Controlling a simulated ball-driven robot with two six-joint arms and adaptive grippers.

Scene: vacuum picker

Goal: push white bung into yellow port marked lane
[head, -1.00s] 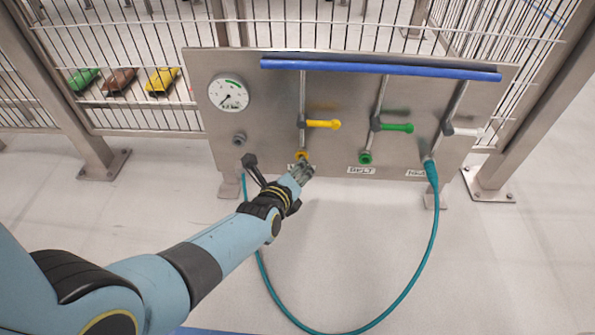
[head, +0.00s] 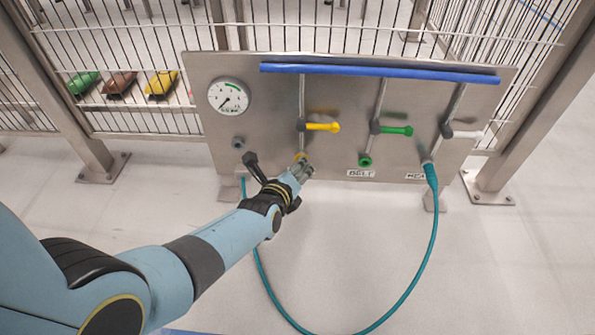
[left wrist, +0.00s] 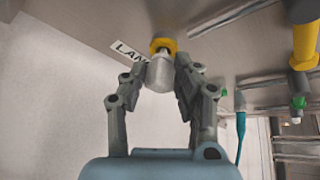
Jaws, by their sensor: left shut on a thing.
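The white bung (left wrist: 158,74) is a pale cylinder between the fingers of my left gripper (left wrist: 160,82) in the left wrist view. My left gripper is shut on it. The bung's far end meets the yellow port (left wrist: 163,45), in line with it; I cannot tell how deep it sits. The label (left wrist: 128,52) beside the port reads "LAN", its end hidden. In the head view my left gripper (head: 302,170) is at the panel's lower edge, just below the yellow port (head: 299,156), and hides the bung and label. My right gripper is not in view.
The steel panel (head: 225,135) carries a gauge (head: 229,97), a yellow lever (head: 322,126), a green lever (head: 396,130) and a blue bar (head: 380,69). A green port (head: 365,160) is to the right. A teal hose (head: 435,215) loops below. The floor in front is clear.

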